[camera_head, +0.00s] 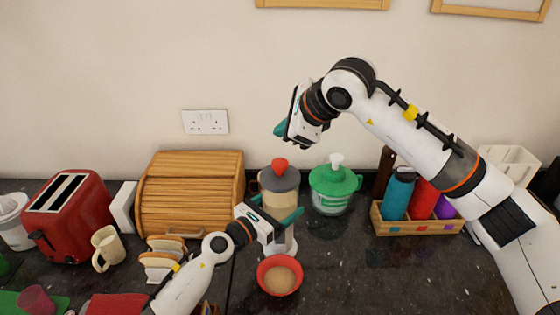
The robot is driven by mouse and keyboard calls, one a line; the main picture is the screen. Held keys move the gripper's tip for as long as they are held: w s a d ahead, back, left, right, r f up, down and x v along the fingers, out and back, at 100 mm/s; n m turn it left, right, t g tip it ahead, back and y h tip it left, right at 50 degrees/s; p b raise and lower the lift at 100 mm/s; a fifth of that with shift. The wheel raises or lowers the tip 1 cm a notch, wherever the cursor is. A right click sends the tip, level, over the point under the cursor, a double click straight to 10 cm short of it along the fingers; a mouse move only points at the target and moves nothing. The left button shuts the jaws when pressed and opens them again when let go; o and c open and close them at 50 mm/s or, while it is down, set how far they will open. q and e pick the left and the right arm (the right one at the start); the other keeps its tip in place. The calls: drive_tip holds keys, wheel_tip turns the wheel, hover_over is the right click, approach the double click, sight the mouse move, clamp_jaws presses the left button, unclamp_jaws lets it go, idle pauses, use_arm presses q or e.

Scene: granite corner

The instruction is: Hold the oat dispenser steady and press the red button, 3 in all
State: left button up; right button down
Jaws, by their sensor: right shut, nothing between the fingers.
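The oat dispenser (279,179) stands upright on the dark counter, with a grey lid and a red button (279,165) on top. A red bowl (262,274) with oats (280,280) in it sits in front of the dispenser's base. My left gripper (292,217) is at the dispenser's lower body, with one teal finger showing to its right; the other finger is hidden, and I cannot tell whether it grips. My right gripper (281,130) is shut and empty, raised in the air above the red button and apart from it.
A green-lidded container (335,188) stands just right of the dispenser. A wooden bread bin (190,192), a cream mug (108,249) and a red toaster (68,215) are on the left. A wooden box (418,228) with bottles is on the right. Counter right of the bowl is clear.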

use_arm(q)
drive_tip(key=o, duration=1.4)
drive_tip(key=shift+c, duration=0.2)
drive_tip(key=shift+s+a, duration=0.1)
